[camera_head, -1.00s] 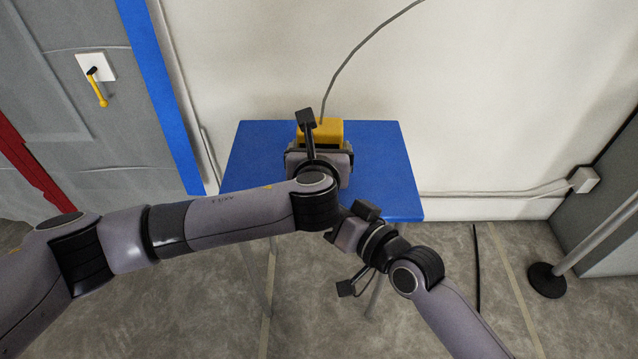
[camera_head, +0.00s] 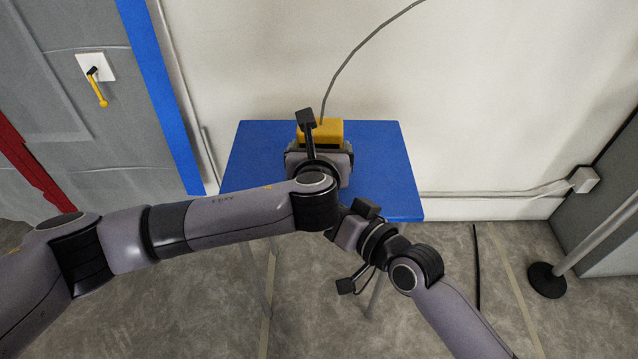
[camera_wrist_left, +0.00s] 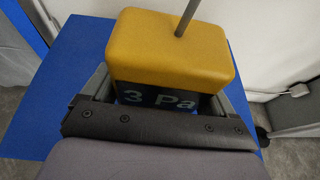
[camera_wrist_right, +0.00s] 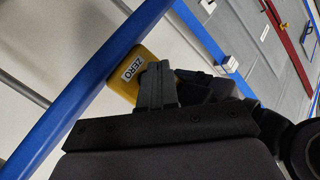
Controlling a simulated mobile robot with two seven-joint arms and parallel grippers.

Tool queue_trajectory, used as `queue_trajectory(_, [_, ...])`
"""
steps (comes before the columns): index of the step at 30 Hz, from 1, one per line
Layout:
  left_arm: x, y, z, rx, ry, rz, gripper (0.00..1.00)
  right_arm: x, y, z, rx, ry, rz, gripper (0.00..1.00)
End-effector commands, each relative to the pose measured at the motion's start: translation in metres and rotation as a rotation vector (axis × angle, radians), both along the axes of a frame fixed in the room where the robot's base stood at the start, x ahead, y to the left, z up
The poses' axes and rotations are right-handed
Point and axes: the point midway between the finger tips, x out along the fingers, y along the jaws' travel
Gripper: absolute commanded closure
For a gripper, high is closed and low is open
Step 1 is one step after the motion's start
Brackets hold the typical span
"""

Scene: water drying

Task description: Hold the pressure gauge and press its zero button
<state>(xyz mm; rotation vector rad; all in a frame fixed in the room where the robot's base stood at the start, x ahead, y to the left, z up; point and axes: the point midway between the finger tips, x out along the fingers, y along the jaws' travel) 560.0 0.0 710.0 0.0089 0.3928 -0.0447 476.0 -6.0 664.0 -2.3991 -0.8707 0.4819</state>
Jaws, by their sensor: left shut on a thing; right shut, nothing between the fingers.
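The yellow pressure gauge (camera_head: 328,130) is over the blue table in the head view, with a thin grey hose rising from its top. My left gripper (camera_wrist_left: 165,95) is shut on it. In the left wrist view the gauge (camera_wrist_left: 172,45) shows a dark display reading "3 Pa". In the right wrist view, a white "ZERO" label (camera_wrist_right: 132,68) is on the gauge's yellow face. My right gripper (camera_wrist_right: 160,85) is shut and empty, its fingertips beside the label at the gauge. They overlap the yellow body in the picture; I cannot tell whether they touch the button, which is hidden.
The blue table (camera_head: 385,170) stands against a white wall, with free room on its right. A grey door with a yellow handle (camera_head: 97,88) is at the left. A post on a black base (camera_head: 546,279) stands at the right. My arms cover the table's front.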

Motion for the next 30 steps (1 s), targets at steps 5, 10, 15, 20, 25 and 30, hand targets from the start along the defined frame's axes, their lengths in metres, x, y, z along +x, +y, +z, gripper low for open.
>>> queue_trajectory(5, [0.0002,-0.0001,0.0007,0.0,-0.001,0.0,0.54,0.0051,-0.0003,0.0004,-0.001,-0.001,0.0,1.0])
queue_trajectory(10, [0.0002,-0.0001,0.0007,0.0,-0.001,0.0,0.54,0.0049,-0.0003,0.0002,0.0,0.0,0.0,1.0])
queue_trajectory(15, [0.0002,-0.0001,0.0007,0.0,-0.001,0.0,0.54,0.0052,-0.0003,0.0002,0.0,0.0,0.0,1.0])
queue_trajectory(20, [0.0002,-0.0001,0.0007,0.0,-0.001,0.0,0.54,0.0068,-0.0003,0.0002,0.0,0.0,0.0,1.0])
queue_trajectory(25, [0.0002,-0.0001,0.0007,0.0,-0.001,0.0,0.54,0.0087,-0.0004,-0.0001,0.0,0.001,0.001,1.0])
queue_trajectory(30, [0.0002,-0.0001,0.0007,0.0,-0.001,0.0,0.54,0.0107,-0.0003,-0.0002,0.0,0.001,0.001,1.0])
